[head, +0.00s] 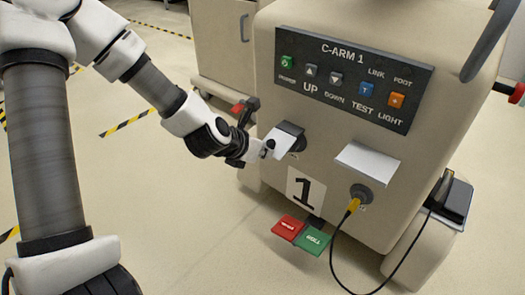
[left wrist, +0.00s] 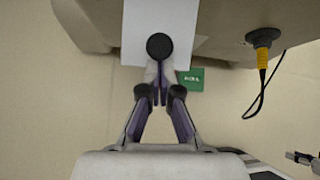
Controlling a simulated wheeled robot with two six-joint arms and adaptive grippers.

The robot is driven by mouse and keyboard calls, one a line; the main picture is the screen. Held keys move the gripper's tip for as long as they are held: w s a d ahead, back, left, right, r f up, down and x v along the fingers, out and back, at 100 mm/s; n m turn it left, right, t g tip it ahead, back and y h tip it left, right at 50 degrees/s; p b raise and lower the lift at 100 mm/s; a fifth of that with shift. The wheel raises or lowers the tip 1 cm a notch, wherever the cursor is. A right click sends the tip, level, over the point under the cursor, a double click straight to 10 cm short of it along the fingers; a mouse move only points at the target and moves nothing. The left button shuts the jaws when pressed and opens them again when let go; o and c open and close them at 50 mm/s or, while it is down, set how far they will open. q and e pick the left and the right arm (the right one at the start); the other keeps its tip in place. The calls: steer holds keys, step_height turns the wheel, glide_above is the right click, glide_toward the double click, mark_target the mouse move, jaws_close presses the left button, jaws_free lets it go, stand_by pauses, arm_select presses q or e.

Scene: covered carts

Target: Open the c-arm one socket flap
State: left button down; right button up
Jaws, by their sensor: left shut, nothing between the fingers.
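The C-ARM 1 cart (head: 330,105) stands at the right in the head view. Its left socket flap (head: 285,139) is a small pale plate that stands out at a tilt, with part of a dark socket (head: 299,142) showing beside it. My left gripper (head: 266,150) is shut and empty, its tips right at the flap's outer left edge; contact is unclear. In the left wrist view, the shut fingers (left wrist: 160,80) point at a dark round knob-like piece (left wrist: 159,46) in front of a white plate (left wrist: 185,22).
A second, raised flap (head: 367,163) is above a socket with a yellow plug (head: 354,203) and hanging black cable. A button panel (head: 350,78) is above. Red (head: 287,227) and green (head: 313,240) pedals sit below.

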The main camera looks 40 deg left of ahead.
mark_target(273, 142)
stand_by(0.4)
arm_select(q)
steer(key=r+g+p, duration=0.1)
steer(key=p, duration=0.2)
steer(key=r+g+p, duration=0.1)
steer(key=p, duration=0.3)
steer(key=r+g+p, duration=0.1)
steer(key=p, duration=0.2)
steer(key=shift+w+r+p, duration=0.25)
steer(key=shift+p, duration=0.1)
steer(key=shift+w+r+g+p, duration=0.1)
steer(key=shift+r+g+p, duration=0.25)
steer(key=shift+g+p, duration=0.45)
steer(key=shift+w+r+p, duration=0.3)
steer(key=shift+r+p, duration=0.35)
steer(key=shift+p, duration=0.35)
steer(key=shift+w+r+p, duration=0.45)
steer(key=shift+r, duration=0.2)
steer(key=shift+w+r+p, duration=0.45)
steer(key=shift+r, duration=0.15)
steer(key=shift+w+d+r, duration=0.15)
steer(key=shift+w+r, duration=0.15)
steer(key=shift+w, duration=0.1)
steer(key=shift+p, duration=0.3)
